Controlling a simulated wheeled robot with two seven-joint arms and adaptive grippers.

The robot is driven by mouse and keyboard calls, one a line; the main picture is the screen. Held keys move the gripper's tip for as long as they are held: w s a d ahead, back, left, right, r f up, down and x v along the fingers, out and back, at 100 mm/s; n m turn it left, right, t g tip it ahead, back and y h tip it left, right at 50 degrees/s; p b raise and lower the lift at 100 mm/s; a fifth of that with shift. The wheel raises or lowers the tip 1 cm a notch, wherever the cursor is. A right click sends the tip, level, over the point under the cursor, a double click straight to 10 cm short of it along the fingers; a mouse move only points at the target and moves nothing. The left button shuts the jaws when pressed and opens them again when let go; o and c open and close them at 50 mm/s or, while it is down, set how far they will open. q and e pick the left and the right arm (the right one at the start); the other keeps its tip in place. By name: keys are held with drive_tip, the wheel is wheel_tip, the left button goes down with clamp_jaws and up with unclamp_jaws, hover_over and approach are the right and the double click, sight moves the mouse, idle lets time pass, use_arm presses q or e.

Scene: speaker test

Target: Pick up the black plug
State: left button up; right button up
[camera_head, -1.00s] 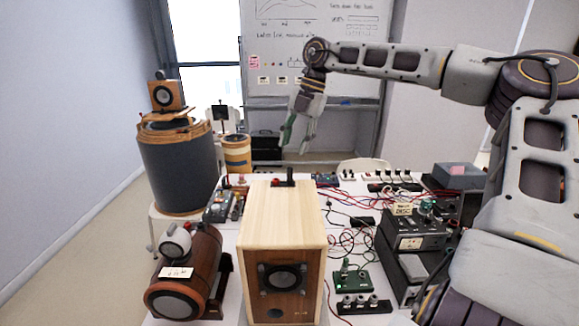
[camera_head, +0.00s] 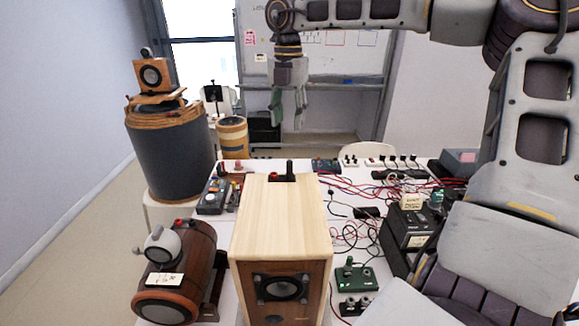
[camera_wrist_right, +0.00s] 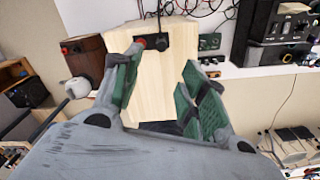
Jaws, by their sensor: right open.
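The black plug (camera_head: 290,168) stands upright at the rear of the top of a pale wooden speaker box (camera_head: 280,218). A red plug (camera_head: 273,178) sits just left of it. In the right wrist view, a black plug (camera_wrist_right: 161,30) shows at the box's terminal strip, beside the red plug (camera_wrist_right: 140,42). My right gripper (camera_head: 288,118) is open and empty, with green finger pads, and points down. It is well above the box in the head view. In the right wrist view its fingers (camera_wrist_right: 163,68) are spread over the box top. My left gripper is not in view.
Cables, a green circuit board (camera_head: 355,276) and black equipment (camera_head: 405,232) crowd the table's right side.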

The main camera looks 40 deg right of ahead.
drive_tip(key=shift+s, duration=0.1)
hover_over(289, 161)
wheel_tip(289, 161, down, 8)
drive_tip(key=shift+f+p, duration=0.25)
drive_tip(key=shift+p, duration=0.1)
idle(0.4)
drive_tip(key=shift+f, duration=0.15)
drive_tip(key=shift+s+f+p, duration=0.1)
drive_tip(key=shift+f+p, duration=0.55)
drive_tip(key=shift+f, duration=1.85)
drive_tip(key=shift+c, duration=0.2)
